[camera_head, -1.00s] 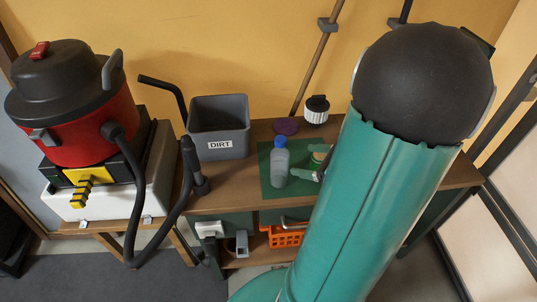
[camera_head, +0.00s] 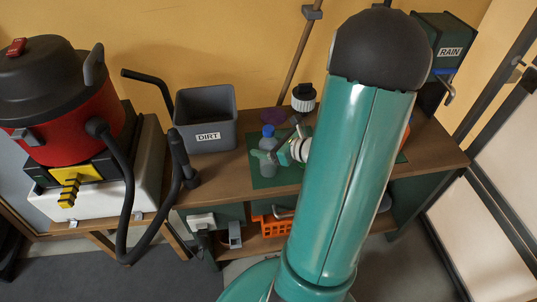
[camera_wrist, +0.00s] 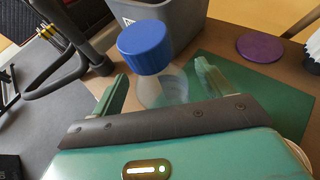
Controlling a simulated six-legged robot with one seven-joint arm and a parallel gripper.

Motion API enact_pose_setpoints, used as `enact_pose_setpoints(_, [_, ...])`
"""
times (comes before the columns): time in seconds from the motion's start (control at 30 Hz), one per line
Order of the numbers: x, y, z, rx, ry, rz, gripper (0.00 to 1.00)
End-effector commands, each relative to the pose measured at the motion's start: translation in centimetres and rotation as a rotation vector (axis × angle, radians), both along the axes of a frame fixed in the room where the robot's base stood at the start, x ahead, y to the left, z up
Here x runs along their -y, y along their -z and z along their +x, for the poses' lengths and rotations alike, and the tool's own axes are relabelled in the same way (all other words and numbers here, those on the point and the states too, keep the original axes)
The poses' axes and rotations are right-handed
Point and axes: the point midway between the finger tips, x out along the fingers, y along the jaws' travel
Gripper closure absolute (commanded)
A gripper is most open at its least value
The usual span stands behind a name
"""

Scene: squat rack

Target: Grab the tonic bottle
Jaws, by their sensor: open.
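The tonic bottle (camera_head: 268,143) is a clear bottle with a blue cap. It stands upright on a green mat (camera_head: 285,178) on the wooden bench, partly hidden by my gripper in the head view. In the wrist view the bottle (camera_wrist: 160,80) is just ahead of my gripper, its blue cap nearest the camera. My gripper (camera_wrist: 155,92) is open, with one green finger on each side of the bottle in that picture. In the head view my gripper (camera_head: 268,155) is at the bottle's body. I cannot tell whether either finger touches it.
A grey DIRT bin (camera_head: 207,118) stands behind and left of the bottle. A red and black vacuum (camera_head: 65,105) with a black hose is at the far left. A purple disc (camera_head: 272,116) and a white container with a black top (camera_head: 303,98) are behind. A RAIN box (camera_head: 445,42) hangs at right.

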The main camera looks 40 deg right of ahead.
Motion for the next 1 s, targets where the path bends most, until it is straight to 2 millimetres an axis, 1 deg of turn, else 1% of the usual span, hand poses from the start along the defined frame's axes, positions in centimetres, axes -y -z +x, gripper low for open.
enact_pose_setpoints(0.03, [-0.11, 0.30, 0.59, 0.000, -0.001, 0.001, 0.22])
enact_pose_setpoints(0.1, [-0.18, 0.47, 1.11, 0.001, 0.000, -0.001, 0.22])
enact_pose_setpoints(0.33, [-0.18, 0.55, 1.31, 0.000, 0.001, -0.002, 0.22])
enact_pose_setpoints(0.37, [-0.18, 0.54, 1.30, 0.000, 0.001, -0.002, 0.24])
enact_pose_setpoints(0.4, [-0.19, 0.54, 1.30, 0.000, 0.001, -0.002, 0.32])
enact_pose_setpoints(0.47, [-0.19, 0.54, 1.29, 0.000, 0.001, -0.002, 0.43])
enact_pose_setpoints(0.5, [-0.19, 0.54, 1.29, 0.000, 0.001, -0.001, 0.51])
enact_pose_setpoints(0.57, [-0.18, 0.54, 1.28, 0.000, 0.001, -0.001, 0.63])
enact_pose_setpoints(0.6, [-0.18, 0.54, 1.28, 0.000, 0.001, -0.001, 0.71])
enact_pose_setpoints(0.87, [-0.19, 0.50, 1.29, 0.001, 0.001, -0.001, 0.71])
enact_pose_setpoints(1.0, [-0.17, 0.12, 1.40, 0.001, 0.000, -0.002, 0.71])
